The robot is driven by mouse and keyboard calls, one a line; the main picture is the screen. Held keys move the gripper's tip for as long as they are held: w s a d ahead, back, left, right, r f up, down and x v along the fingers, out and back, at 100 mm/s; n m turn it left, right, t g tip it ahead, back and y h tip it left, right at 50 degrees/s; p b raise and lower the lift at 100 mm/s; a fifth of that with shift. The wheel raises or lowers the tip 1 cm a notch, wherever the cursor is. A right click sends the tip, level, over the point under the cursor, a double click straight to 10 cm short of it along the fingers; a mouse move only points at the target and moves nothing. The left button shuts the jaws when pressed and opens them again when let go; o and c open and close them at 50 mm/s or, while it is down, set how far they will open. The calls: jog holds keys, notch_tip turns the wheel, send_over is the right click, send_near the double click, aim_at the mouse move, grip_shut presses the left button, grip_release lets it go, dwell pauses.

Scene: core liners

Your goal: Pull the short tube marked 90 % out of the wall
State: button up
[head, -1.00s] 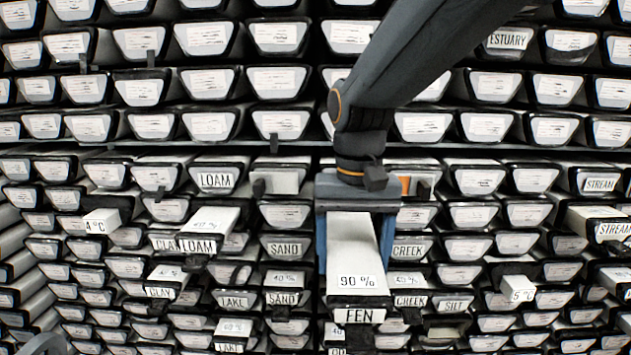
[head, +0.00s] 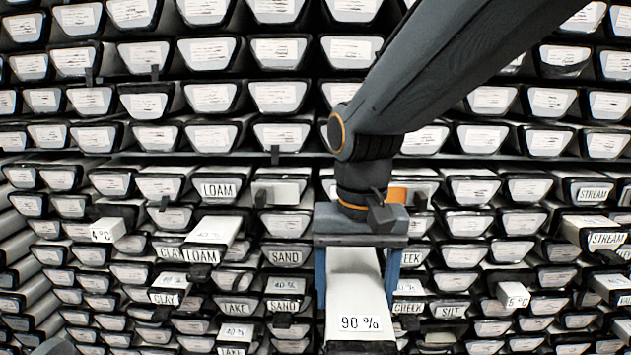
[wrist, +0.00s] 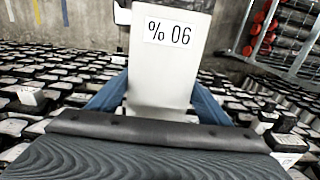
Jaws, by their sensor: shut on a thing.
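The white short tube marked 90 % (head: 358,290) sticks out toward me at the lower middle of the head view. Its front end reaches the bottom of the picture. My gripper (head: 361,275) has its blue fingers on both sides of the tube and is shut on it. In the wrist view the tube (wrist: 170,70) stands between the blue fingers, with its label upside down. Its rear end is hidden behind my gripper, so I cannot tell how much of it is still in the wall.
The wall holds many dark-rimmed tubes with pale end caps. Other short tubes jut out: one marked LOAM (head: 211,236) at left, 5 °C (head: 514,294) at right and STREAM (head: 598,232) at far right. A metal rack (wrist: 285,40) shows in the wrist view.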

aim_at(357, 300)
jog(key=shift+s+p, duration=0.65)
jog(key=shift+s, duration=0.85)
